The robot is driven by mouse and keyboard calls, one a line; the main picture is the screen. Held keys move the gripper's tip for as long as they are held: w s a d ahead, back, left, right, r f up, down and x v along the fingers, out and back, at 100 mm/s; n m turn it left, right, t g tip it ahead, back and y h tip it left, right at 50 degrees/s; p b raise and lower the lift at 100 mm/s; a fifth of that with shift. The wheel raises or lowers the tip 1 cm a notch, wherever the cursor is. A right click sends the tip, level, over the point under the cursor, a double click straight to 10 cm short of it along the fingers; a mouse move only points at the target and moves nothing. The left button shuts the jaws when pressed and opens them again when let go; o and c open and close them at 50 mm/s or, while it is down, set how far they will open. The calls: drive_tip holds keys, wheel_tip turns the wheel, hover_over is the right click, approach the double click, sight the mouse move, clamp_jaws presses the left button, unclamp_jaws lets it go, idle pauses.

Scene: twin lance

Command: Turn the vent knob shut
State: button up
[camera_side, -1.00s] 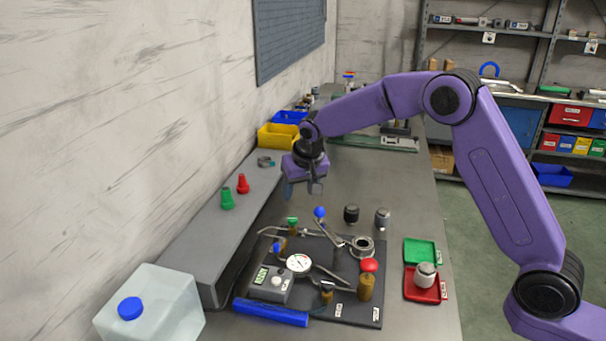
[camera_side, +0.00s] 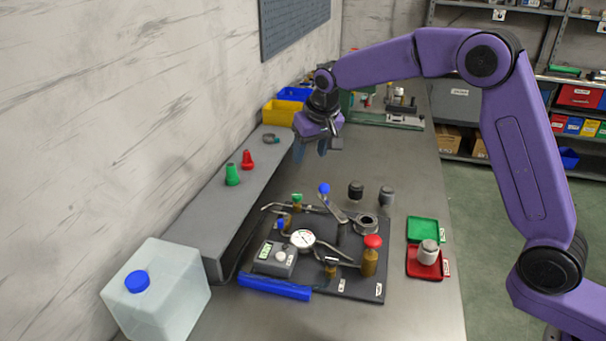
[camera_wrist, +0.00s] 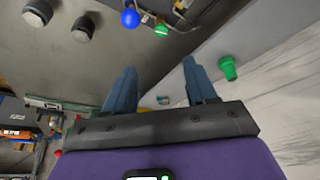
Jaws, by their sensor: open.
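A dark board (camera_side: 358,288) on the bench carries pipework with a white dial gauge (camera_side: 302,238). Its knobs include a red knob (camera_side: 373,241) on a brass valve (camera_side: 369,262), a green knob (camera_side: 297,198) at the back left, and a smaller blue knob (camera_side: 281,224). A lever with a blue ball (camera_side: 324,188) stands at the back. I cannot read the labels to tell which knob is the vent. My gripper (camera_side: 312,153) is open and empty, above the bench beyond the board. In the wrist view, my gripper (camera_wrist: 160,66) has nothing between its fingers; the blue ball (camera_wrist: 130,19) and green knob (camera_wrist: 161,30) lie beyond them.
A grey ledge (camera_side: 205,212) along the wall holds a green cone (camera_side: 232,175) and a red cone (camera_side: 247,160). A jug (camera_side: 158,300) stands front left. Green (camera_side: 423,230) and red (camera_side: 415,269) trays lie right. Two dark cylinders (camera_side: 356,189) (camera_side: 386,195) stand behind the board.

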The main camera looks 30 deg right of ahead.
drive_tip(key=d+n+y, duration=0.1)
drive_tip(key=d+n, duration=0.2)
drive_tip(key=n, duration=0.1)
drive_tip(key=n+y, duration=0.2)
drive_tip(key=n, duration=0.2)
approach(298, 195)
drive_tip(key=shift+g, duration=0.3)
drive_tip(key=x, duration=0.8)
drive_tip(key=shift+w+a, duration=0.1)
drive_tip(key=shift+w, duration=0.2)
drive_tip(key=c, duration=1)
drive_tip(key=shift+m+h, duration=0.6)
drive_tip(key=shift+m, duration=1)
drive_tip(key=shift+c, duration=0.2)
